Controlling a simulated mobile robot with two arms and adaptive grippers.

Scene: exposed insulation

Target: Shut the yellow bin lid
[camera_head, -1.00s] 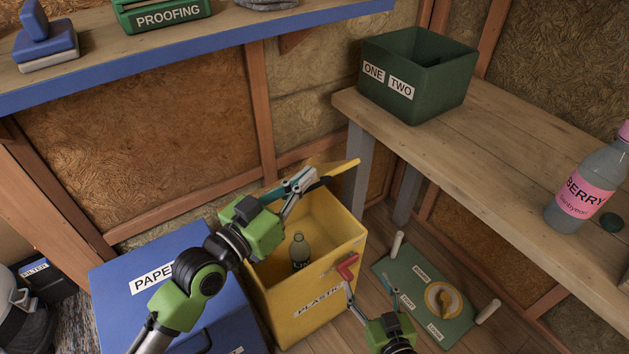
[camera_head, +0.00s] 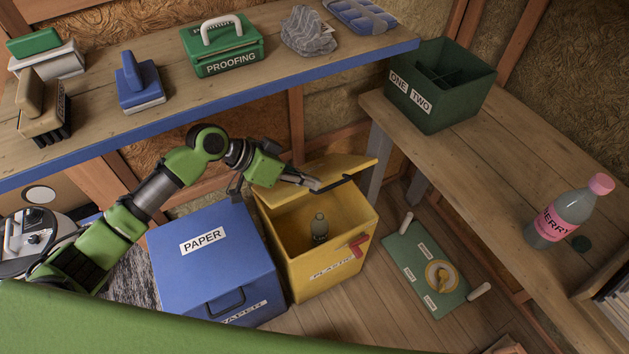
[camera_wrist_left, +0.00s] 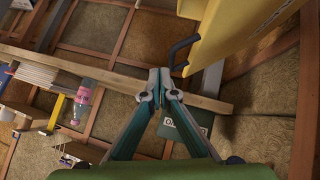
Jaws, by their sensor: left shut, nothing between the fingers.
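The yellow bin (camera_head: 345,275), labelled PLASTIC, stands open on the floor. Its yellow lid (camera_head: 340,166) is tilted up at the back, with a dark handle (camera_head: 336,186) at its edge. A small grey bottle (camera_head: 319,228) is inside, and a red piece (camera_head: 359,245) sits at the front. My left gripper (camera_head: 314,184) is shut and empty, overlapping the lid near the handle; contact is unclear. In the left wrist view, its fingertips (camera_wrist_left: 160,84) are together, below the lid (camera_wrist_left: 235,38) and handle (camera_wrist_left: 181,54). My right gripper is out of view.
A blue PAPER bin (camera_head: 215,270) stands close on the left. A green board (camera_head: 425,265) lies on the floor to the right. A blue-edged shelf (camera_head: 300,70) hangs behind, and a wooden bench (camera_head: 490,145) with a green box (camera_head: 440,85) and pink-labelled bottle (camera_head: 568,215) is right.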

